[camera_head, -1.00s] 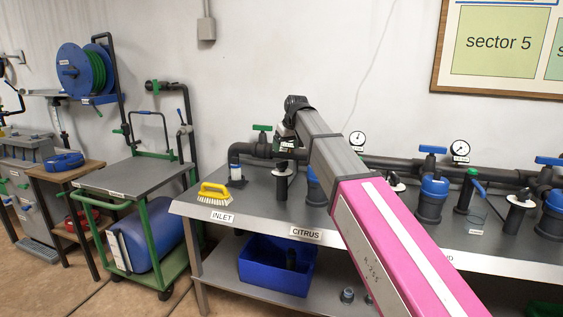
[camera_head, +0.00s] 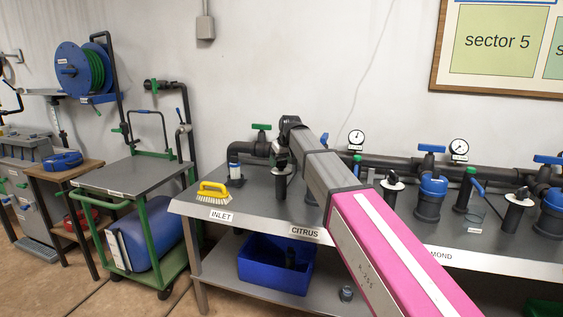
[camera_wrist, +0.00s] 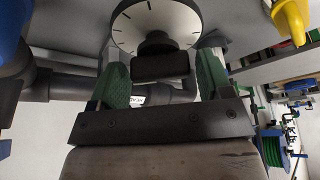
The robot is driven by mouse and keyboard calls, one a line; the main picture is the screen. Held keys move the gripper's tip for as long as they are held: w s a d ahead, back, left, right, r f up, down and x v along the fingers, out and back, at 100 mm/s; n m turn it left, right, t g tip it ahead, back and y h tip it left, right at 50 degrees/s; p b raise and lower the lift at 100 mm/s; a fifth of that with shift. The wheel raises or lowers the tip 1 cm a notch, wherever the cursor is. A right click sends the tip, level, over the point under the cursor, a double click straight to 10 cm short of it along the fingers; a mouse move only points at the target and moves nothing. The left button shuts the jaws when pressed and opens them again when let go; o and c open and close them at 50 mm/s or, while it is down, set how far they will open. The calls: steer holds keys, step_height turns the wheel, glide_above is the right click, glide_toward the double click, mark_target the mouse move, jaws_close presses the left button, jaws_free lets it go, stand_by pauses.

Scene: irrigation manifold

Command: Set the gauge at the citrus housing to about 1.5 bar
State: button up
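The CITRUS label (camera_head: 304,232) is on the bench's front edge. Above it, the citrus housing (camera_head: 311,196) is mostly hidden behind my arm. A small round gauge (camera_head: 356,140) with a white face stands on the pipe to its right; its needle is too small to read. A black post (camera_head: 282,183) stands left of the housing, below my wrist. In the wrist view, a white dial (camera_wrist: 130,28) with black ticks surrounds a black knob (camera_wrist: 160,67). My gripper (camera_wrist: 163,80) is open, its green-padded fingers on either side of the knob, with visible gaps.
A second gauge (camera_head: 459,150) and a blue housing (camera_head: 432,187) stand farther right. A yellow brush (camera_head: 213,191) lies on the bench near the INLET label (camera_head: 221,216). A blue bin (camera_head: 275,262) sits on the lower shelf. A grey-topped cart (camera_head: 135,175) stands left.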

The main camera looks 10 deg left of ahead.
steer(key=c, duration=0.6)
steer(key=shift+o, duration=0.2)
steer(key=shift+n, duration=0.3)
steer(key=shift+n+g+y, duration=0.3)
steer(key=shift+n+g, duration=0.25)
steer(key=shift+n, duration=0.8)
steer(key=shift+n+g+y, duration=0.3)
steer(key=shift+n+g, duration=0.25)
steer(key=shift+n, duration=0.8)
steer(key=shift+d, duration=0.1)
steer(key=o, duration=0.9)
steer(key=v, duration=1)
steer(key=shift+d+r, duration=0.15)
steer(key=shift+r, duration=0.2)
